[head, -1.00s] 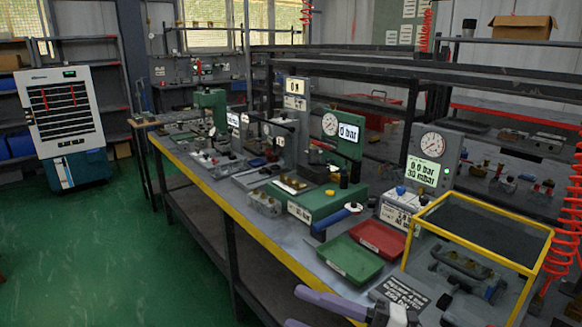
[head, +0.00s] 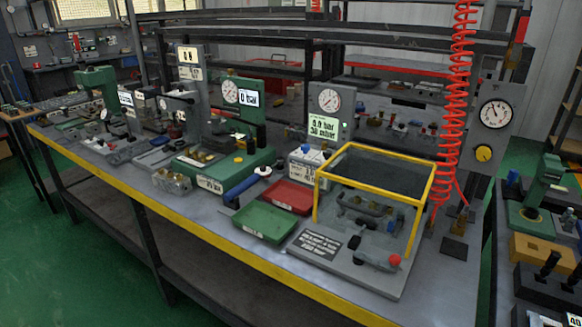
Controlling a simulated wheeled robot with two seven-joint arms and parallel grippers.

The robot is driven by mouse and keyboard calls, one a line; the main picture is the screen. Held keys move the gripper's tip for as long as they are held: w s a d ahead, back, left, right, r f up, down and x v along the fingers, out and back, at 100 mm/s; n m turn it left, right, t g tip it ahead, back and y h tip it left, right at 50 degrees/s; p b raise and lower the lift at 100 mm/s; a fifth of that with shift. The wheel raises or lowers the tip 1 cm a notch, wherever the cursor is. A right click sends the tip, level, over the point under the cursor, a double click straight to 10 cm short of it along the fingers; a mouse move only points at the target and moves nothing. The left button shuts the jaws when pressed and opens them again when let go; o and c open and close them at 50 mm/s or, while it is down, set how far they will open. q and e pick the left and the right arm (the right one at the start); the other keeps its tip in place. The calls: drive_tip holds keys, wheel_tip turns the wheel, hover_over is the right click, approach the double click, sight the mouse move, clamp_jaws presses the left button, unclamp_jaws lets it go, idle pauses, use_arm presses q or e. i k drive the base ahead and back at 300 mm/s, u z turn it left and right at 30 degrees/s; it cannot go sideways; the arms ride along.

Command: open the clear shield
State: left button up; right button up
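The clear shield (head: 431,187) is a see-through box with a yellow frame at the right end of the long workbench. It stands down over a grey test fixture (head: 365,287), with valve parts (head: 365,206) visible inside it. A lever with a red knob (head: 394,261) sits on the fixture plate in front of the shield. Neither of my grippers shows in the head view now.
Green (head: 263,223) and red (head: 288,196) trays lie left of the shield. A gauge unit (head: 328,122) stands behind it. A coiled red hose (head: 457,100) hangs at its right, by a gauge panel (head: 492,125). Another bench with an orange block (head: 540,256) is at far right.

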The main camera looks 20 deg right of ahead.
sight(319, 173)
drive_tip(key=k, duration=0.5)
drive_tip(key=u, duration=0.85)
drive_tip(key=i, duration=0.75)
drive_tip(key=z, duration=1.9)
